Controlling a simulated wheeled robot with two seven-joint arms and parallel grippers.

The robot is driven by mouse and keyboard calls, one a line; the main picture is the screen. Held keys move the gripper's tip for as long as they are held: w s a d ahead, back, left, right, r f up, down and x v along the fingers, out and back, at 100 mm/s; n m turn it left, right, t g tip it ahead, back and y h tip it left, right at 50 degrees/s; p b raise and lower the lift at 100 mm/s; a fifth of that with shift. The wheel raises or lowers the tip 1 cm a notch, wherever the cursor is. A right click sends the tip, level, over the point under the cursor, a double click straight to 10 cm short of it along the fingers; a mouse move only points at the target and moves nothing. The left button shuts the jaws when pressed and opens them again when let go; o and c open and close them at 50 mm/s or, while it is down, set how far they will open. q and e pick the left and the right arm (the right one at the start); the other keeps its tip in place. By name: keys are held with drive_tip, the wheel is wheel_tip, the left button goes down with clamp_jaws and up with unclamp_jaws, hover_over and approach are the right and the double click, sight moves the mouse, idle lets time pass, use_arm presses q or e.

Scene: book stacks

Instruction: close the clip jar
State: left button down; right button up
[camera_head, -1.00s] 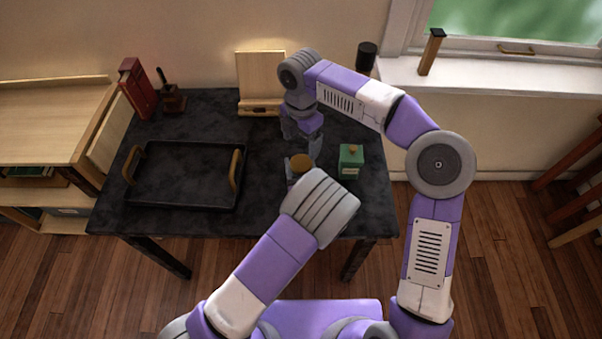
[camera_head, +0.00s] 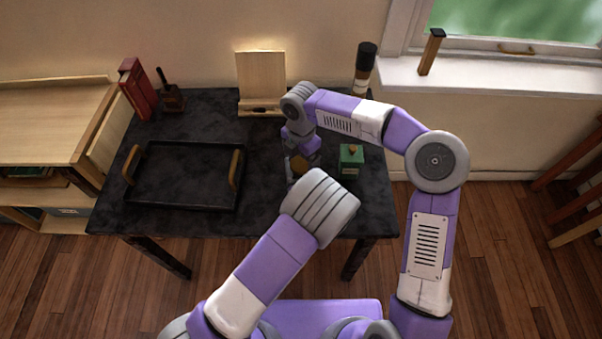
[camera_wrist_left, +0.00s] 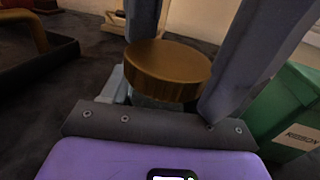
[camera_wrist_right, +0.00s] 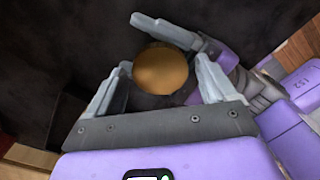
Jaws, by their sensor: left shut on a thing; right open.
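The clip jar shows as a round brown lid (camera_wrist_left: 168,68) over a greyish body (camera_wrist_left: 155,99) in the left wrist view. The lid lies on top of the body; I cannot tell whether it is fully seated. My left gripper (camera_head: 291,181) is shut on the jar body and is partly hidden behind my left arm in the head view. My right gripper (camera_wrist_right: 163,64) is open and comes down from above. Its fingers stand on either side of the lid (camera_wrist_right: 160,69) in the right wrist view. I cannot tell whether they touch it.
A green box (camera_head: 351,158) labelled ribbon stands just right of the jar. A black tray (camera_head: 185,207) with wooden handles lies left on the dark table (camera_head: 265,210). A wooden stand (camera_head: 261,80), a dark-topped cylinder (camera_head: 364,68) and red books (camera_head: 138,88) are at the back.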

drive_tip(key=c, duration=1.1)
drive_tip(key=m, duration=0.4)
drive_tip(key=shift+r, duration=0.1)
drive_tip(key=m, duration=0.6)
drive_tip(key=shift+m, duration=0.4)
drive_tip(key=m, duration=1.1)
drive_tip(key=o, duration=1.2)
